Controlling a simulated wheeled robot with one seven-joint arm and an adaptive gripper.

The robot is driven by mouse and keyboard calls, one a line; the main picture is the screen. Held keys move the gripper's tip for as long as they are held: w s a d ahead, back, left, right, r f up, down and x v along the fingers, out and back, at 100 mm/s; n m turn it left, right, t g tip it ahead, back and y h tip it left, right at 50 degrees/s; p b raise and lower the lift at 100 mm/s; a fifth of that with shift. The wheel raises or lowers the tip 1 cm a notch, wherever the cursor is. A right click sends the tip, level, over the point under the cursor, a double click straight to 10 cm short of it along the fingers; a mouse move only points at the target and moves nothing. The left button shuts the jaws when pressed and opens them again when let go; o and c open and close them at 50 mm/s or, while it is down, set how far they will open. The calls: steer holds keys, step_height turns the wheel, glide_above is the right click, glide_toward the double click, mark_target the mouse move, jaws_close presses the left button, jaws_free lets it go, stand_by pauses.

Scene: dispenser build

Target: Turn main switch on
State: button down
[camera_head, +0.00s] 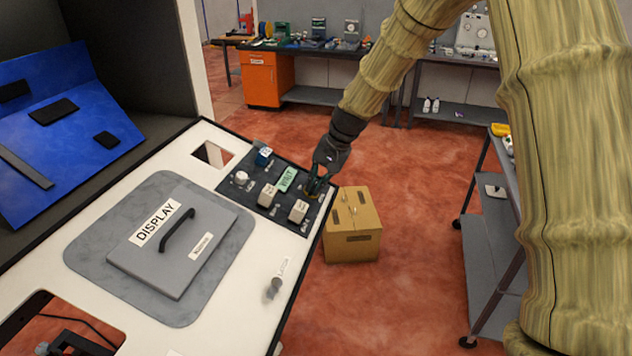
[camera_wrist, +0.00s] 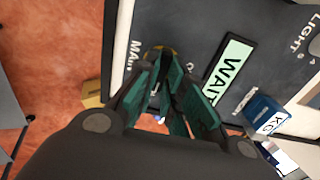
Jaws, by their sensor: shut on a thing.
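The dark control panel (camera_head: 262,206) lies on the right part of the white bench top. The main switch (camera_head: 312,197) is near the panel's far right corner, and a yellow ring shows around it. In the wrist view the main switch (camera_wrist: 158,50) sits beside the word MAIN, with most of it hidden by my fingers. My gripper (camera_head: 316,186) reaches down onto it from above. In the wrist view my gripper (camera_wrist: 165,75) has its green-padded fingers closed around the switch. Whether the switch is on or off cannot be seen.
A green WAIT display (camera_head: 287,179), a blue block (camera_head: 263,156), a white knob (camera_head: 241,178) and two white blocks sit on the panel nearby. A grey DISPLAY lid (camera_head: 180,240) with a black handle lies left. A cardboard box (camera_head: 352,225) stands on the floor beyond the edge.

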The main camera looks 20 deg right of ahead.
steer(key=shift+s+f, duration=0.15)
steer(key=shift+f, duration=0.05)
steer(key=c, duration=1.7)
jaws_free()
steer(key=shift+o, duration=0.9)
steer(key=shift+w, duration=0.2)
steer(key=shift+r, duration=0.15)
steer(key=v, duration=1.1)
steer(key=shift+d+r, duration=0.15)
steer(key=shift+r, duration=0.2)
